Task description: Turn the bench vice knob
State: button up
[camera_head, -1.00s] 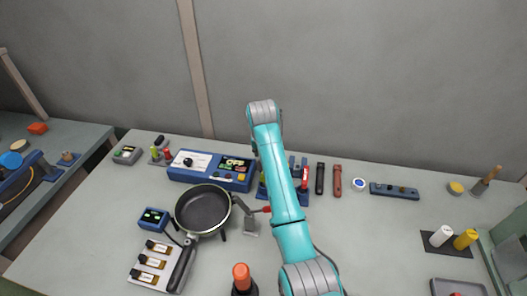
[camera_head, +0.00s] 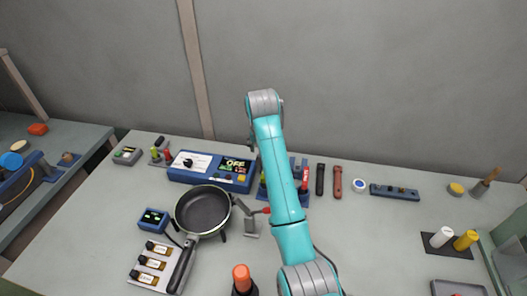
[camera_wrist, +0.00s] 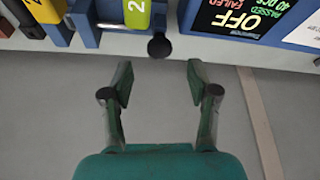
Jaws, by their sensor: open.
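The blue bench vice (camera_head: 292,162) stands at the back of the bench, partly hidden behind my arm. In the wrist view, blue vice parts (camera_wrist: 88,22) show at the top left, with a lime piece marked 2 (camera_wrist: 137,12) between them. A dark round knob (camera_wrist: 159,46) sits beside the lime piece. My gripper (camera_wrist: 160,72) is open and empty. The knob lies just beyond the fingertips, roughly centred between them, and I see no contact. In the head view my gripper is mostly hidden behind my arm.
A blue tester box (camera_head: 212,177) reading OFF stands left of the vice; its display (camera_wrist: 238,15) fills the wrist view's top right. A black pan (camera_head: 203,210) is in front of it. Dark and red-brown tools (camera_head: 337,181) lie right of the vice.

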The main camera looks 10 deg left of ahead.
jog(key=v, duration=0.7)
jog(key=shift+d+r, duration=0.1)
